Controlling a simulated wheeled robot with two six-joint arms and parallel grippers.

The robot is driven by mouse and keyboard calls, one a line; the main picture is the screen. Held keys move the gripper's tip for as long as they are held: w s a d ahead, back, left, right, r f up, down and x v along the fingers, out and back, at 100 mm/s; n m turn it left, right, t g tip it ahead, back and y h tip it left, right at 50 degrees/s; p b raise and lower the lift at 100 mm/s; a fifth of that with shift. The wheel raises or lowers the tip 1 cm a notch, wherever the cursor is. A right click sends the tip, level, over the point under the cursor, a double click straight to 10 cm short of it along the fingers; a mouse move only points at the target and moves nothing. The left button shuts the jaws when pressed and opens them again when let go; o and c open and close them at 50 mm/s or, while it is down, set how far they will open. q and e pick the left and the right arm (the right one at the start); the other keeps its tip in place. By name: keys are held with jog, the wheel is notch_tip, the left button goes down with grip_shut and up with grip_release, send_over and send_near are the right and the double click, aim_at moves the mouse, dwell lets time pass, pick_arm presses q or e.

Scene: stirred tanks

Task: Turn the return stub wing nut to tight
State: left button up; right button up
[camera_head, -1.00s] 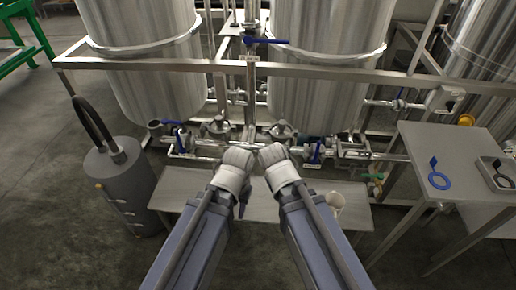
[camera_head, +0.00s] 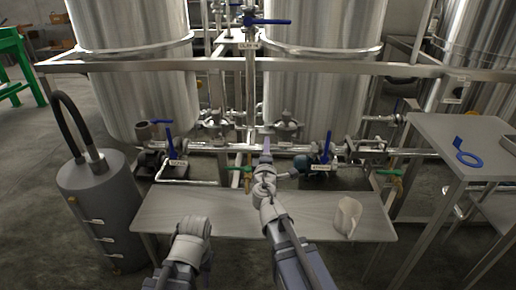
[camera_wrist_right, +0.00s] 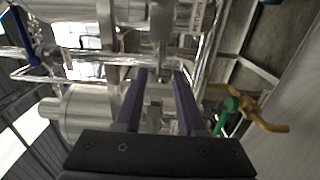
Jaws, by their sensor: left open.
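The return stub's valve has a blue lever (camera_head: 326,147) and a small white label (camera_head: 321,167), on the low pipework right of centre. The label also shows in the right wrist view (camera_wrist_right: 195,17). Metal fittings (camera_wrist_right: 157,90) lie beyond and between my right fingers; I cannot clearly make out the wing nut. My right gripper (camera_head: 265,147) reaches forward just left of the return valve. In its wrist view the two purple fingers (camera_wrist_right: 159,75) stand apart, with no clear grip. My left gripper (camera_head: 191,228) is low at the front; its fingertips are hidden behind the wrist.
A grey shelf (camera_head: 158,212) spans the front, with a cream container (camera_head: 347,217) on its right. A grey cylinder with a black hose (camera_head: 92,195) stands left. A side table (camera_head: 452,133) holds a blue ring tag (camera_head: 466,153). Green-handled fittings (camera_head: 391,172) sit right.

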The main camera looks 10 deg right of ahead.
aim_at(267, 131)
jog(key=shift+w, duration=0.1)
jog(key=x, duration=0.7)
jog(key=shift+w, duration=0.35)
jog(key=shift+d, duration=0.1)
jog(key=shift+c, duration=0.4)
grip_shut()
